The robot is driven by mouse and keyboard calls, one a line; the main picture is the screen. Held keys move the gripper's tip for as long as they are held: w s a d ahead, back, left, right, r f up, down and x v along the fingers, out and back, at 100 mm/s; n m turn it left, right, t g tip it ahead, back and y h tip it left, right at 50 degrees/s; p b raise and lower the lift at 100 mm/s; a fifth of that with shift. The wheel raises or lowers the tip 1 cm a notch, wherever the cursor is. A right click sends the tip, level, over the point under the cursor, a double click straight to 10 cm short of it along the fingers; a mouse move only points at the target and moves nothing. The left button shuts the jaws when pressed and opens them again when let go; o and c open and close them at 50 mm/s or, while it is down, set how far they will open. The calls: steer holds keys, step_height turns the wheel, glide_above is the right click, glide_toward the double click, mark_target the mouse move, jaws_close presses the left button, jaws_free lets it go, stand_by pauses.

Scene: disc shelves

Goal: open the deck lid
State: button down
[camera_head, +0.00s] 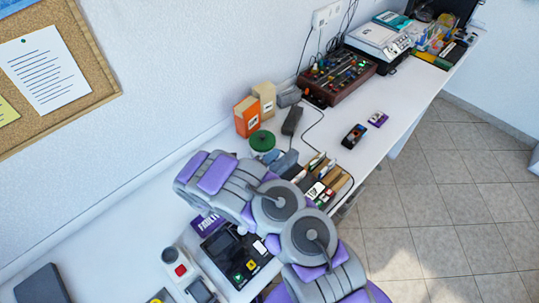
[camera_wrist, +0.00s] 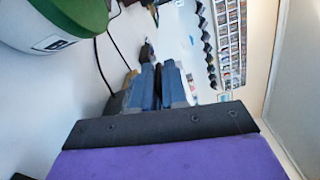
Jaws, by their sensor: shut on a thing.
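A dark device with green and yellow buttons (camera_head: 240,262) lies on the counter in the head view, partly covered by my arm. It may be the deck; I cannot make out its lid or whether that is open. My gripper (camera_wrist: 159,84) shows in the wrist view as two blue-grey fingers close together above a purple and black body. In the head view its fingers (camera_head: 283,160) appear beyond my arm, beside the green-lidded container (camera_head: 262,141). The container also shows in the wrist view (camera_wrist: 62,22), close on the left.
An orange box (camera_head: 247,116) and a beige box stand by the wall. A box with discs (camera_head: 325,180) lies right of my arm. A unit with a red button (camera_head: 180,269) is at lower left. A brown control panel (camera_head: 337,75) stands farther along the counter.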

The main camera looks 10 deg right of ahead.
steer(key=shift+s+d, duration=0.35)
steer(key=shift+s, duration=0.2)
steer(key=c, duration=1.4)
jaws_free()
steer(key=shift+w, duration=0.1)
steer(key=shift+o, duration=0.8)
steer(key=shift+a+r, duration=0.1)
steer(key=p+v, duration=0.4)
steer(key=v, duration=1.3)
steer(key=shift+a, duration=0.25)
